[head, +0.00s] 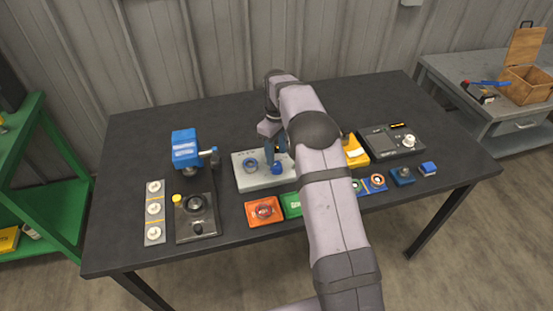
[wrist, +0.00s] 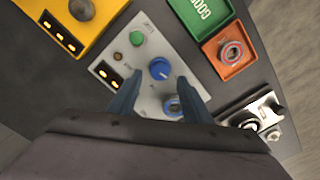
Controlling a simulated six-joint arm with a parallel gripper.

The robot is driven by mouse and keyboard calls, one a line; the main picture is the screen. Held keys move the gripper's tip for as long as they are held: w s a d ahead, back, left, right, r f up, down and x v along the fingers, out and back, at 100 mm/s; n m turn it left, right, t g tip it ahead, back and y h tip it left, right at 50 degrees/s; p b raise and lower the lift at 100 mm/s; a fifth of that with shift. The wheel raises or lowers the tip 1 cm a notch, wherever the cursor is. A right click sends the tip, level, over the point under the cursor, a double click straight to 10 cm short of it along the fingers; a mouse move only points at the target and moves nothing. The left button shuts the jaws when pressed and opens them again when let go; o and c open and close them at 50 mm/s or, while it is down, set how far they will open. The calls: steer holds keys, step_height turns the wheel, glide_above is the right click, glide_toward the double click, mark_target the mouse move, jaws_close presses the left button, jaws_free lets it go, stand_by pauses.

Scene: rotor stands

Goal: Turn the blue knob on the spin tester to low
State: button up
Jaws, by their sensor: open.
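The spin tester (head: 250,182) is a light grey box in the middle of the bench, partly hidden by my arm. Its blue knob (head: 278,169) also shows in the wrist view (wrist: 159,68), with a pale pointer mark on it. A blue ringed part (wrist: 173,105) sits on the tester beside the knob, partly behind a finger. A green button (wrist: 137,38) and a small lit display (wrist: 108,75) are on the same panel. My gripper (wrist: 158,81) is open and empty above the tester, its blue fingers on either side of the knob's near side. I cannot tell whether they touch it. The panel lettering is too small to read.
An orange tray (head: 263,222) and a green tray (wrist: 200,14) lie close to the tester. A yellow box (wrist: 92,36) stands on its other side. A blue press (head: 187,150) stands to the left and a dark device (head: 378,143) to the right. The bench's back is clear.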

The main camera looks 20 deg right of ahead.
mark_target(276, 164)
steer(key=shift+f+p, duration=0.7)
steer(key=shift+f, duration=1.45)
steer(key=c, duration=1.1)
